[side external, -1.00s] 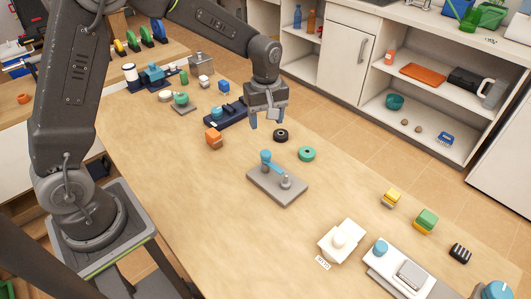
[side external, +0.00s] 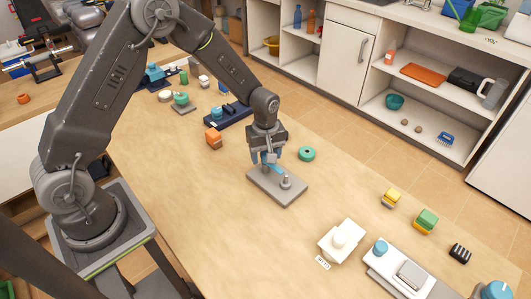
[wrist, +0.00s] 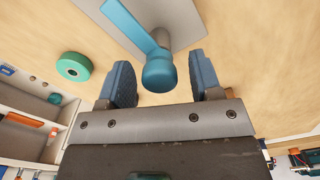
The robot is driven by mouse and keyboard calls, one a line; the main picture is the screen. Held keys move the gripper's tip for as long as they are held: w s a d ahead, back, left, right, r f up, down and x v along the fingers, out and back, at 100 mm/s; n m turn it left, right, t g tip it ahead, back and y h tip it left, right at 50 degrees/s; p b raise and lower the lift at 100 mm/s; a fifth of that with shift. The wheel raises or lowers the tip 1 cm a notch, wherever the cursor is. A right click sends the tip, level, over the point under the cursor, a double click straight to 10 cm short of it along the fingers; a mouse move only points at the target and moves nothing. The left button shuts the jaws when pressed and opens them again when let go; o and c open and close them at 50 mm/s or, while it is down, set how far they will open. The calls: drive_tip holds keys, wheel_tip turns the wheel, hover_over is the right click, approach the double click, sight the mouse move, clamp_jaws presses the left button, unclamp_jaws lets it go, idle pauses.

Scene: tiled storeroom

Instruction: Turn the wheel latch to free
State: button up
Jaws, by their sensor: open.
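The latch is a grey base plate (side external: 284,194) on the wooden table, with a blue lever arm (side external: 275,169) and a grey post (side external: 286,182) at its right end. In the wrist view, the blue lever (wrist: 132,22) ends in a round blue knob (wrist: 159,74). My gripper (side external: 267,160) is directly over the knob end, pointing down. In the wrist view my gripper (wrist: 161,76) is open, with one finger on each side of the knob and a visible gap to each. The side view partly hides the knob behind the fingers.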

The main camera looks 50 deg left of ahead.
drive_tip(key=c, duration=0.9)
drive_tip(key=shift+c, duration=0.2)
drive_tip(key=m, duration=0.4)
drive_tip(key=shift+m, duration=0.4)
drive_tip(key=m, duration=0.4)
drive_tip(key=shift+d+m, duration=0.1)
drive_tip(key=shift+m, duration=0.2)
drive_tip(key=m, duration=0.4)
drive_tip(key=shift+m, duration=2.2)
drive_tip(key=shift+r, duration=0.1)
